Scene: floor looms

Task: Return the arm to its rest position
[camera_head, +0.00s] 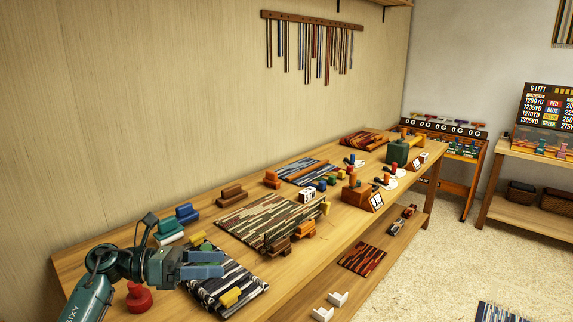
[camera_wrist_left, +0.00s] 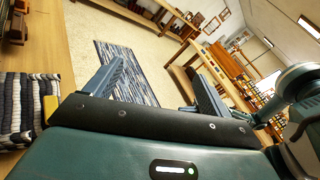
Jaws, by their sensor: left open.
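My left arm comes in from the lower left in the head view. Its gripper (camera_head: 207,264) is over the near end of the long wooden table, above a dark striped mat (camera_head: 240,290). In the left wrist view the two blue-grey fingers of the left gripper (camera_wrist_left: 155,90) stand wide apart with nothing between them. Past them lie the floor and a striped rug (camera_wrist_left: 125,70). My right gripper is not in view.
The wooden table (camera_head: 330,258) holds a yellow block (camera_head: 230,297), a red knob (camera_head: 139,298), teal and blue blocks (camera_head: 187,213), a brown block (camera_head: 231,195) and a long woven mat (camera_head: 265,222). A lower shelf carries white brackets (camera_head: 337,299). Open floor (camera_head: 440,250) lies right.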

